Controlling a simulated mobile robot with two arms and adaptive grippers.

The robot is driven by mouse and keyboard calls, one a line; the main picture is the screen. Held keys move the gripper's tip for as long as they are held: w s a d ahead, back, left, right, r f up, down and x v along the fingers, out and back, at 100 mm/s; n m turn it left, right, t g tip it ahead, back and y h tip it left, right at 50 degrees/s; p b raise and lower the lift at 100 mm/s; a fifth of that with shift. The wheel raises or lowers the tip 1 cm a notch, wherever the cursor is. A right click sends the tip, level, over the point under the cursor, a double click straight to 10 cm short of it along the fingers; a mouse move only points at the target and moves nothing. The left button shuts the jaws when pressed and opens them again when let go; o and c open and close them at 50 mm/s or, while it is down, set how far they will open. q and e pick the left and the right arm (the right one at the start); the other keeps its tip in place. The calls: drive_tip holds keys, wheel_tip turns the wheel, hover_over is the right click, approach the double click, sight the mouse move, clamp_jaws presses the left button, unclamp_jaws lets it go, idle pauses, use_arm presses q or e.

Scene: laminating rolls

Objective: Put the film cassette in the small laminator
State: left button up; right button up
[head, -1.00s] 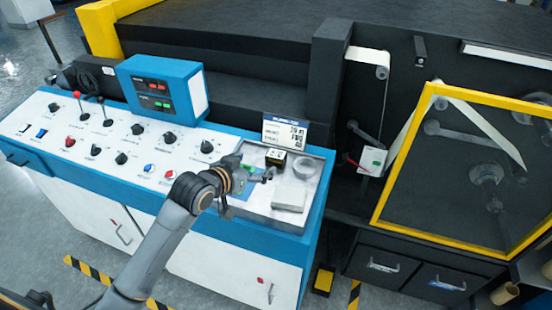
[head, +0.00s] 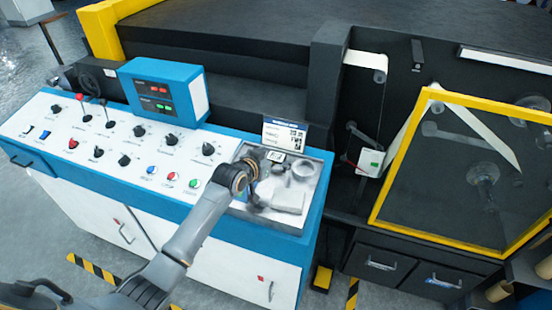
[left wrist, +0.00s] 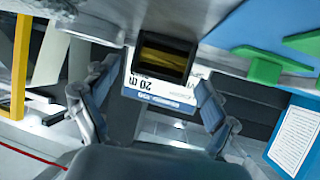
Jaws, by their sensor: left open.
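The film cassette appears to be the small black box (head: 276,156) in the console's parts tray. In the left wrist view it is a dark box with a yellow-brown window (left wrist: 165,58). My left gripper (head: 262,190) is low over the tray, in front of the cassette. In the wrist view its open fingers (left wrist: 155,88) stand to either side of the box, with visible gaps and no contact. A pale block (head: 288,199) lies in the tray beside the gripper; I cannot tell whether it is the small laminator. My right gripper is out of view.
A display card (head: 284,135) stands behind the cassette. A grey ring (head: 303,171) lies to its right. A blue readout box (head: 163,91) and knobs fill the console's left. A yellow-framed guard (head: 398,170) stands right.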

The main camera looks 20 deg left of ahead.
use_arm(q)
drive_tip(key=shift+w+d+f, duration=0.15)
drive_tip(key=shift+w+f, duration=0.25)
drive_tip(key=shift+w, duration=0.2)
drive_tip(key=c, duration=1.4)
drive_tip(key=shift+r, duration=0.1)
drive_tip(key=shift+c, duration=0.2)
